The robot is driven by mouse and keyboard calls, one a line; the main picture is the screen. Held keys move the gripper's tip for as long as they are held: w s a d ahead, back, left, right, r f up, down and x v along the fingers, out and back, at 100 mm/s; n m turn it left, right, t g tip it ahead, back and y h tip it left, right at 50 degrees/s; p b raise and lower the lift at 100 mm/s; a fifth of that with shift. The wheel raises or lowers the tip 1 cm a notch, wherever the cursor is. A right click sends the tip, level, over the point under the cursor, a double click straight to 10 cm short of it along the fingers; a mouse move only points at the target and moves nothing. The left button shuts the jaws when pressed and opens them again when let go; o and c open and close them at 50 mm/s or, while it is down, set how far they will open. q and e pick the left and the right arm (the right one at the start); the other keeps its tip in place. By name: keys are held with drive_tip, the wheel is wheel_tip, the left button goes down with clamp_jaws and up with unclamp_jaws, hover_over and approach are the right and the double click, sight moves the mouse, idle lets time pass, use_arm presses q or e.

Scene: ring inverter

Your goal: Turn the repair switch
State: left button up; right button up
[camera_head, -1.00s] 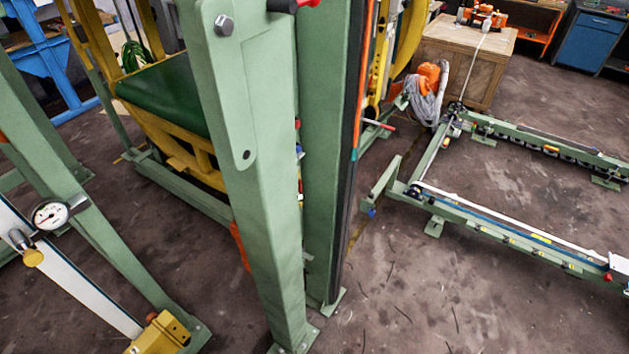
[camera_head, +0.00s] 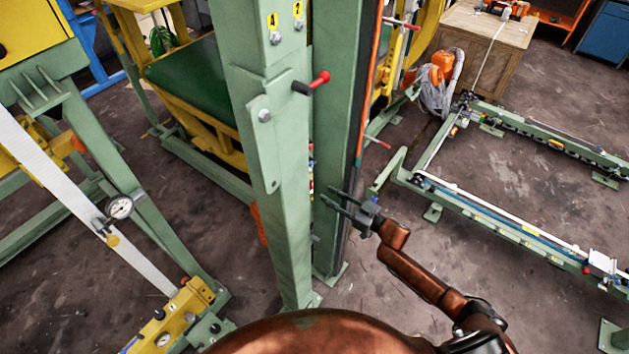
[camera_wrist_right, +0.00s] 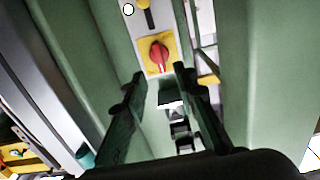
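A red rotary knob on a yellow plate (camera_wrist_right: 158,56), which looks like the repair switch, shows in the right wrist view. It sits on a pale panel between green posts, with its handle roughly upright. My right gripper (camera_head: 334,200) is beside the green post in the head view, its fingers pointing left. In the right wrist view, its two dark fingers (camera_wrist_right: 160,76) are apart and empty, with the knob beyond and between their tips. I see no contact with the knob. In the head view the knob is not clearly seen; the front post hides most of that panel. My left gripper is not in view.
A green post (camera_head: 270,150) with a red-tipped lever (camera_head: 319,80) stands close in front of the panel. A second green post (camera_head: 338,120) stands just behind. A dark switch with a yellow top (camera_wrist_right: 146,12) is above the knob.

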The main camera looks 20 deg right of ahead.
sight(312, 185)
drive_tip(key=p+x, duration=0.1)
drive_tip(key=x, duration=0.6)
drive_tip(key=shift+w+a, duration=0.2)
drive_tip(key=shift+w, duration=0.05)
drive_tip(key=shift+c, duration=0.3)
clamp_jaws()
